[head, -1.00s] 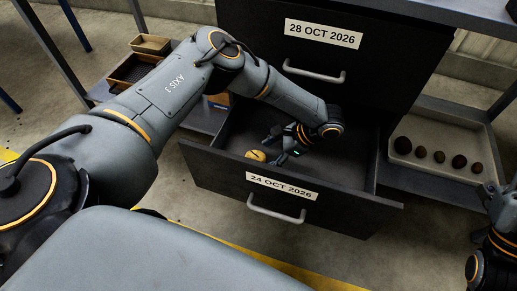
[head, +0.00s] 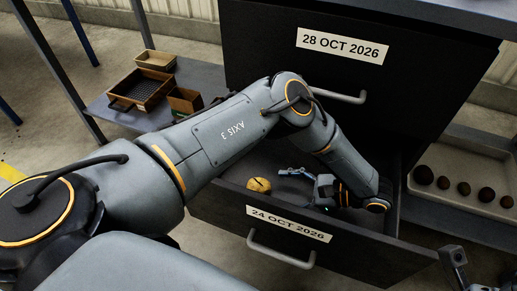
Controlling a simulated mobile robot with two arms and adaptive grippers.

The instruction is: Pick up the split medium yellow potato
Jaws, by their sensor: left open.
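The yellow potato (head: 258,185) lies in the open drawer (head: 342,243) labelled 24 OCT 2026, close behind its front panel. A dark line, like a split, shows on its top. My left gripper (head: 305,188) is inside the drawer to the right of the potato. Its fingers are apart and point left toward the potato, with nothing seen between them; a gap to the potato shows. My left forearm hides part of the drawer's inside. My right gripper (head: 456,268) shows only in part at the bottom right corner, and its jaws are not clear.
A closed drawer (head: 290,75) labelled 28 OCT 2026 is above. A pale tray (head: 440,197) with several dark potatoes stands at right. Small brown boxes (head: 142,90) sit on a shelf at left. The open drawer's front panel and handle (head: 281,252) stand out into the room.

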